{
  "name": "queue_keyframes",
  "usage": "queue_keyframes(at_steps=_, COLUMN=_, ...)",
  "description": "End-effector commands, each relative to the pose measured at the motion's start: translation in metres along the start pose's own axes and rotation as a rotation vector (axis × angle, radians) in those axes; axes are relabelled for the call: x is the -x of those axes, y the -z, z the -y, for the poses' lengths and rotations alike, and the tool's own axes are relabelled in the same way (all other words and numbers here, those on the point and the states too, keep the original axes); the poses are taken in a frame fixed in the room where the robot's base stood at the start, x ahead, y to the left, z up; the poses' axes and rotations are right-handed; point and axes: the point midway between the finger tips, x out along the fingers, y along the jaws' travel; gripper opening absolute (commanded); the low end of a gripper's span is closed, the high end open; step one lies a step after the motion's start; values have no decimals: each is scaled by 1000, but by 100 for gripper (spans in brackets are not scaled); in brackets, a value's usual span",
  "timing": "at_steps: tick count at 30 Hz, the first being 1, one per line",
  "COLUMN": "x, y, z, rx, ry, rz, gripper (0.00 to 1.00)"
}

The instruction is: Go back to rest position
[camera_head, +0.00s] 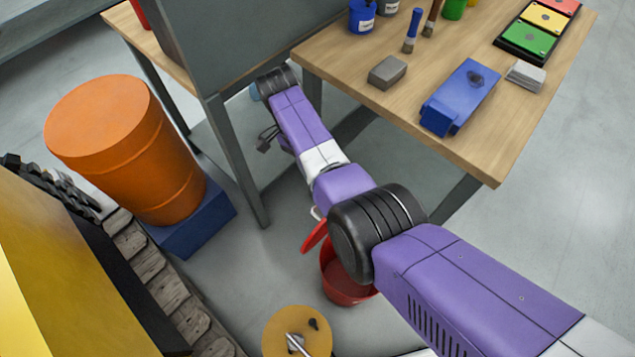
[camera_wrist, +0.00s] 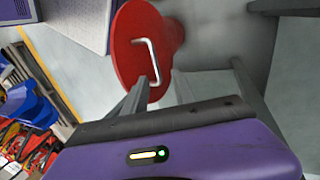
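A red lid (camera_head: 313,237) with a pale handle is tilted beside a red bucket (camera_head: 345,285) on the floor, partly behind my arm. The red round lid with its white handle also shows in the wrist view (camera_wrist: 128,62), beyond the left finger. I cannot tell whether that finger touches it.
A wooden table (camera_head: 470,155) at upper right bears a blue box (camera_head: 460,97), a grey block (camera_head: 387,72), brushes and coloured cards. A grey panel (camera_head: 235,40) stands close to my arm. An orange barrel (camera_head: 125,150) on a blue base and a tracked yellow machine (camera_head: 50,270) stand left.

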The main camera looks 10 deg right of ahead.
Motion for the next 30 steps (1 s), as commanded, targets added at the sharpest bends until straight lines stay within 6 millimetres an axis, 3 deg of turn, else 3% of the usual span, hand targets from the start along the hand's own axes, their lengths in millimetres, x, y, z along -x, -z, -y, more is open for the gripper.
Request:
queue_keyframes(at_steps=22, x=7, y=0, z=1, rx=22, ry=4, rz=-2, gripper=32)
queue_keyframes(at_steps=26, x=11, y=11, z=26, rx=110, ry=108, rz=-48, gripper=32)
queue_keyframes(at_steps=30, x=49, y=34, z=74, rx=215, ry=339, rz=-172, gripper=32)
